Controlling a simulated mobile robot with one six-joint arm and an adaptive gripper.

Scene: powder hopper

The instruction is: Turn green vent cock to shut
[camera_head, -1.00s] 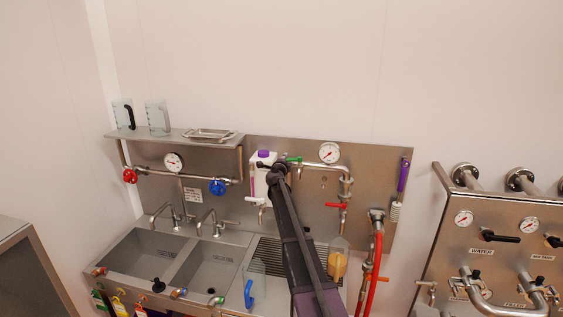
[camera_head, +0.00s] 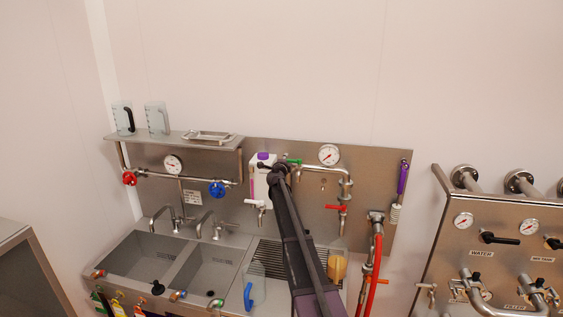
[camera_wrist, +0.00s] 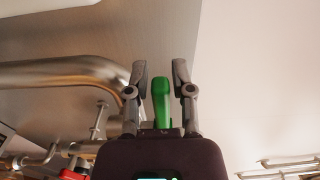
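The green vent cock (camera_head: 294,161) is on the pipe at the upper middle of the steel back panel, left of a round gauge. In the wrist view its green lever (camera_wrist: 161,102) stands upright between the two fingers of my gripper (camera_wrist: 160,75). The fingers are apart, with a visible gap on each side of the lever. In the head view my gripper (camera_head: 277,167) is at the panel just left of the cock, and my arm hides part of the area below it. The pipe (camera_wrist: 60,72) runs in from the left in the wrist view.
A gauge (camera_head: 329,154) and a red-handled valve (camera_head: 336,207) are right of the cock. A white bottle with a purple cap (camera_head: 263,157) is close on the left. A purple-handled brush (camera_head: 402,180) hangs farther right. Sinks (camera_head: 205,268) are below left.

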